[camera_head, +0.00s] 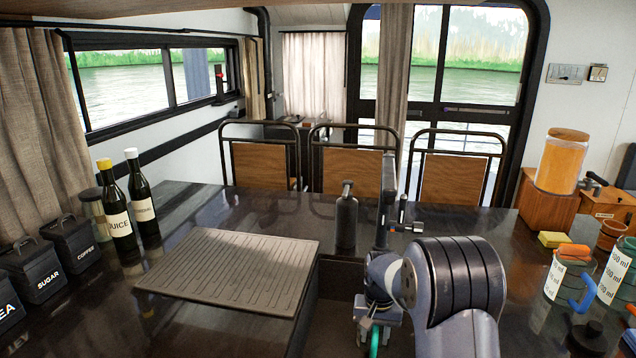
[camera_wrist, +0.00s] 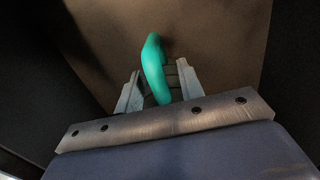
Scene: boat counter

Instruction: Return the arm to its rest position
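My gripper (camera_head: 376,318) points down in the head view, low in the middle, partly behind my own arm. A small teal part (camera_head: 373,342) also shows below the gripper in the head view. There seems to be room between the fingers and the teal thing, but I cannot tell whether they touch. Its lower part is hidden.
A dark bottle (camera_head: 346,220) stands just left of my arm. A ridged grey mat (camera_head: 235,270) lies on the dark counter (camera_head: 200,200). Two wine-type bottles (camera_head: 117,215) and canisters (camera_head: 72,243) stand left. Measuring cups (camera_head: 562,280) and an orange jar (camera_head: 562,162) stand right.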

